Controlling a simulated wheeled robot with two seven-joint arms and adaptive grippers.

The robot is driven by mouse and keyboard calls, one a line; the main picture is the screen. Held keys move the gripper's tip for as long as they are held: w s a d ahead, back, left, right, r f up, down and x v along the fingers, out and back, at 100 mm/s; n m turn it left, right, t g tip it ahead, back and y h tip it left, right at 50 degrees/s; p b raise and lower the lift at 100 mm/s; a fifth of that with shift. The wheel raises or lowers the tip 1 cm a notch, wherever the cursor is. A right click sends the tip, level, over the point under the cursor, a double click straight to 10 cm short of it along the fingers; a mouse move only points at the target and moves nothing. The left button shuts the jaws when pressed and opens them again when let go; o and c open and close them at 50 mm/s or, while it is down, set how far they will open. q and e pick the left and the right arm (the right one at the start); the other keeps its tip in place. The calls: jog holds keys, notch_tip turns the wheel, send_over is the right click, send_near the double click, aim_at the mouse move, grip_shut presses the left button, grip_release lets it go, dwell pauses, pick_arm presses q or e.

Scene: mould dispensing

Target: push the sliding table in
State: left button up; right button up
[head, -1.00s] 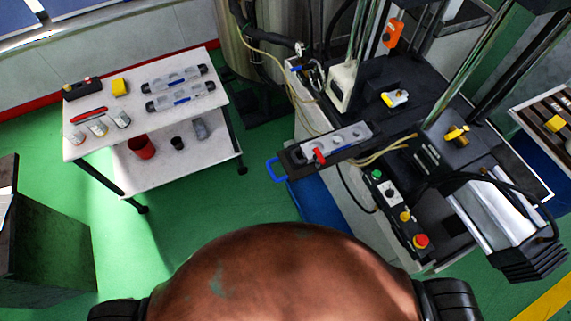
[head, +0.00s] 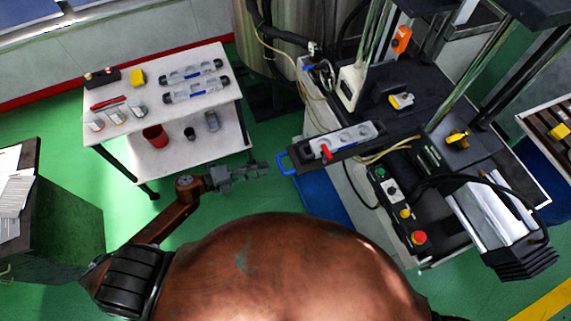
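The sliding table (head: 300,153) is a dark plate that sticks out to the left from the machine, with a blue handle (head: 284,164) at its outer end. A grey mould with a red part (head: 345,139) lies on it. My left gripper (head: 262,169) is left of the blue handle, apart from it in the picture by a small gap. It looks empty; its fingers are too small to tell whether they are open or shut. My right gripper is out of view.
A white two-tier cart (head: 205,118) with moulds, bottles and a red cup (head: 155,136) stands at the left. The machine's control box (head: 400,205) with buttons is right of the sliding table. Green floor (head: 225,210) is free between cart and machine.

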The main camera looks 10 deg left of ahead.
aim_at(280, 165)
pick_arm(q)
jog(key=shift+s+d+p+x, duration=0.15)
jog(key=shift+p+x, duration=0.2)
jog(key=shift+x, duration=1.6)
jog(key=shift+s+d+p+x, duration=0.15)
jog(key=shift+p+x, duration=0.15)
jog(key=shift+x, duration=1.65)
jog(key=shift+r, duration=0.15)
jog(key=shift+c, duration=0.6)
grip_shut()
jog(key=shift+a, duration=0.1)
